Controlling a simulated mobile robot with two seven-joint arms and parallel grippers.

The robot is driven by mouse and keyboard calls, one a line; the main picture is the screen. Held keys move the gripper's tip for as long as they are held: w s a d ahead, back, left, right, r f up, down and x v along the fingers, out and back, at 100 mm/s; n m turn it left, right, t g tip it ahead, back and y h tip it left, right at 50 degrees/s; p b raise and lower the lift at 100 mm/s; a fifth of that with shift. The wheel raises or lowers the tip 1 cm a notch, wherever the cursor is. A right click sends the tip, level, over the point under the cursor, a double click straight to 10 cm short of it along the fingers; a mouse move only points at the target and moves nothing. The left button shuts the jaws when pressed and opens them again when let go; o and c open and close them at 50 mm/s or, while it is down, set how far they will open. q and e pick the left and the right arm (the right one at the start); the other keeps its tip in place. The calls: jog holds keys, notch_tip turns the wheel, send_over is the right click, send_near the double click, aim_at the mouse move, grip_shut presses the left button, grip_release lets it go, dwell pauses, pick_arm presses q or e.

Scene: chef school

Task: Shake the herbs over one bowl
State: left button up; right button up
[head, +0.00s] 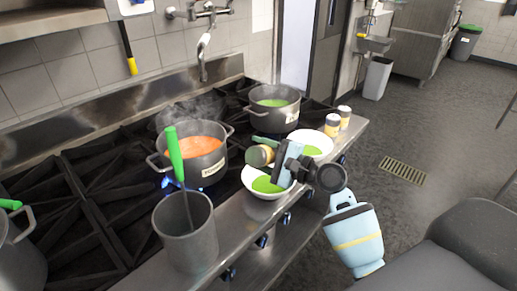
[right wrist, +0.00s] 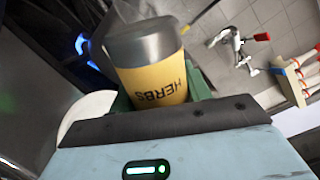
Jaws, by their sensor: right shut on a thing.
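The herbs shaker (head: 260,155) has a yellow label and a grey lid. In the right wrist view the label of the shaker (right wrist: 157,82) reads HERBS upside down. My right gripper (head: 276,153) is shut on the shaker and holds it tipped on its side, lid end to the left. The shaker is above the far edge of the near white bowl (head: 250,188), which holds green soup. A second white bowl (head: 325,141) with green soup stands behind, partly hidden by my gripper. My left gripper is out of view.
Two more shakers (head: 332,125) stand near the counter's far end. A pot of orange soup (head: 210,170) and a pot of green soup (head: 273,117) sit on the stove. A metal container (head: 188,240) with a green-handled ladle stands in front, left of the near bowl.

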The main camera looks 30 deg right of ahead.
notch_tip(320, 180, down, 2)
jog(key=shift+f, duration=0.2)
jog(key=shift+r, duration=0.35)
notch_tip(320, 180, up, 2)
jog(key=shift+r+p, duration=0.25)
jog(key=shift+p, duration=0.35)
jog(key=shift+r, duration=0.25)
jog(key=shift+f+b, duration=0.8)
jog(key=shift+f, duration=1.05)
jog(key=shift+r, duration=0.3)
notch_tip(320, 180, up, 2)
jog(key=shift+r+p, duration=0.2)
jog(key=shift+p, duration=0.55)
jog(key=shift+r, duration=0.4)
notch_tip(320, 180, down, 4)
jog(key=shift+r+b, duration=0.1)
jog(key=shift+b, duration=0.65)
jog(key=shift+r, duration=0.3)
jog(key=shift+r+p, duration=0.7)
jog(key=shift+r, duration=0.9)
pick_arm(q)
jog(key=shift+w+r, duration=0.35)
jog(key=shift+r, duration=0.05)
pick_arm(e)
jog(key=shift+f, duration=0.1)
